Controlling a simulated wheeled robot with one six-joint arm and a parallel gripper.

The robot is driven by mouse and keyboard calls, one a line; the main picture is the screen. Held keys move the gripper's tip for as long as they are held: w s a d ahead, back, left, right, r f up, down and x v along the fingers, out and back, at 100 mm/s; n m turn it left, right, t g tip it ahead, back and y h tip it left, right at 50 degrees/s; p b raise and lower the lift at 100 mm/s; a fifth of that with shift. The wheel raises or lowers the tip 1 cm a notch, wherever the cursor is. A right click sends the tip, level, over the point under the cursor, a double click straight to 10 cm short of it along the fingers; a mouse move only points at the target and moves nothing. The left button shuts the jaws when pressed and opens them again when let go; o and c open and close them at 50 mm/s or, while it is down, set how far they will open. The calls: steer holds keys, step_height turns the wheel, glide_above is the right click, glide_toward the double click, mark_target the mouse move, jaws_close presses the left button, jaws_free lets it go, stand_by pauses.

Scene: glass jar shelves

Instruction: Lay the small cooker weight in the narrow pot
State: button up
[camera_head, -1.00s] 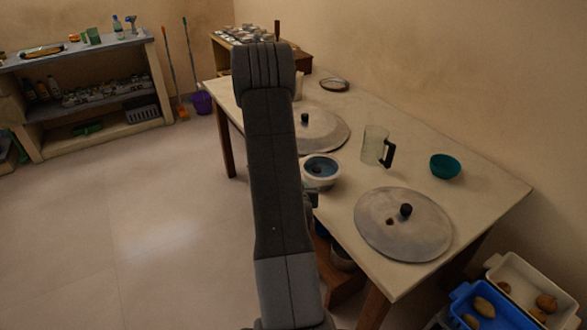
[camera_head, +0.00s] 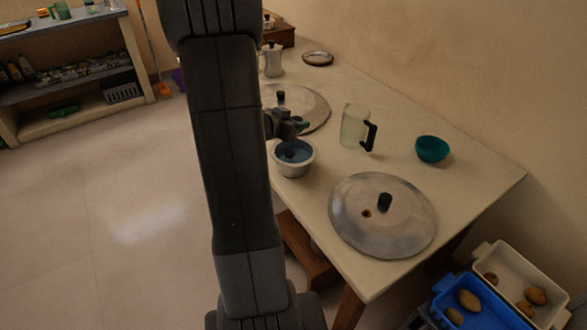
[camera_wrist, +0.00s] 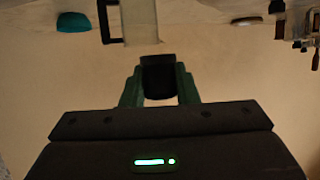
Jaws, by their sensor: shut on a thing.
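My gripper (camera_head: 302,126) is above the table, just behind and above a white round pot (camera_head: 293,170) with a blue inside and a dark centre. In the wrist view my gripper (camera_wrist: 158,92) has its green fingers shut on a small dark, blocky piece, apparently the cooker weight (camera_wrist: 158,76). The weight cannot be made out in the head view. The white pot stands near the table's left edge. I cannot tell for certain whether it is the narrow pot. My arm hides part of the table's left side.
A large metal lid (camera_head: 382,220) lies at the front, another lid (camera_head: 308,108) behind my gripper. A clear jug (camera_head: 354,127) and teal bowl (camera_head: 432,149) stand to the right. A metal coffee pot (camera_head: 272,60) is farther back. Bins with potatoes (camera_head: 470,300) stand at the lower right.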

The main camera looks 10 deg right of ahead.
steer(key=shift+r, duration=0.1)
step_height(320, 180, down, 10)
steer(key=b, duration=0.2)
steer(key=shift+r+b, duration=0.2)
steer(key=shift+b, duration=0.15)
steer(key=shift+s+m, duration=0.1)
steer(key=shift+m, duration=0.2)
steer(key=shift+f, duration=0.5)
steer(key=shift+f, duration=0.15)
steer(key=o, duration=1)
